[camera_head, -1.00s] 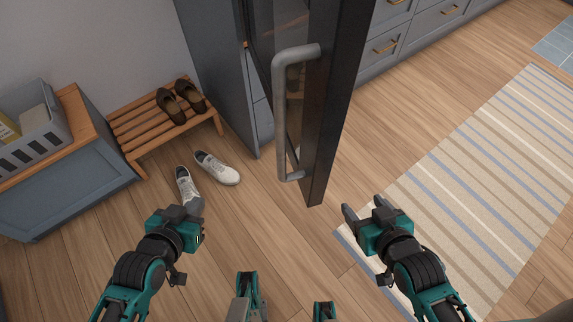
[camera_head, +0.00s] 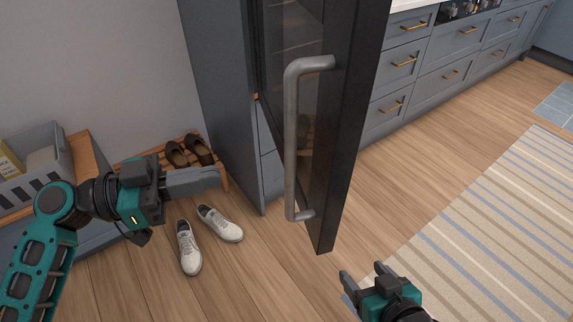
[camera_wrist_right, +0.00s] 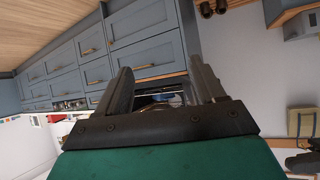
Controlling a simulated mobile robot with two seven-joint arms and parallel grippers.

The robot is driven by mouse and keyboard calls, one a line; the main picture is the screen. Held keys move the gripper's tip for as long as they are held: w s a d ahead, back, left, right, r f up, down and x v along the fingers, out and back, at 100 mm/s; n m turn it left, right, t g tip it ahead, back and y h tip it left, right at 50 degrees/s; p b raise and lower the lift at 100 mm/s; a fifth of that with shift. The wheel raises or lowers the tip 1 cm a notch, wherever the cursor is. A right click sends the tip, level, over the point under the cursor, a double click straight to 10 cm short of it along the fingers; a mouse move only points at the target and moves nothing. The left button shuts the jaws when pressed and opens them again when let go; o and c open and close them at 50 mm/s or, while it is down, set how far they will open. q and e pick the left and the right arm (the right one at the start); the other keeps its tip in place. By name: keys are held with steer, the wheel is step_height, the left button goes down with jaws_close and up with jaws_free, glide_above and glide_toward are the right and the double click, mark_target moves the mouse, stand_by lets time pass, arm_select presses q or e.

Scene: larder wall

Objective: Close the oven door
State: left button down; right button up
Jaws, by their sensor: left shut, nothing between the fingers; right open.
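The oven door (camera_head: 341,150) stands open in the head view, seen nearly edge-on, with a dark frame and a glass pane. Its long grey bar handle (camera_head: 291,145) faces left. My left gripper (camera_head: 217,178) is shut and empty, raised to the left of the handle with a gap between them. My right gripper (camera_head: 362,274) is open and empty, low and to the right of the door's bottom corner. The right gripper's fingers (camera_wrist_right: 160,90) also show in the right wrist view, apart, with nothing between them. The oven's inside is mostly hidden behind the door.
White shoes (camera_head: 204,238) lie on the floor below my left gripper. A wooden rack (camera_head: 133,161) with brown shoes and a cabinet with a grey basket (camera_head: 40,165) stand at left. Grey drawers (camera_head: 400,65) line the back. Floor and a striped rug (camera_head: 490,235) are free at right.

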arm_select(q)
steer(key=p, duration=0.2)
glide_toward(314, 157)
steer(key=x, duration=0.5)
steer(key=shift+d+r, duration=0.1)
steer(key=shift+d, duration=0.1)
steer(key=shift+w+d, duration=0.25)
steer(key=shift+d, duration=0.45)
steer(key=shift+d, duration=0.15)
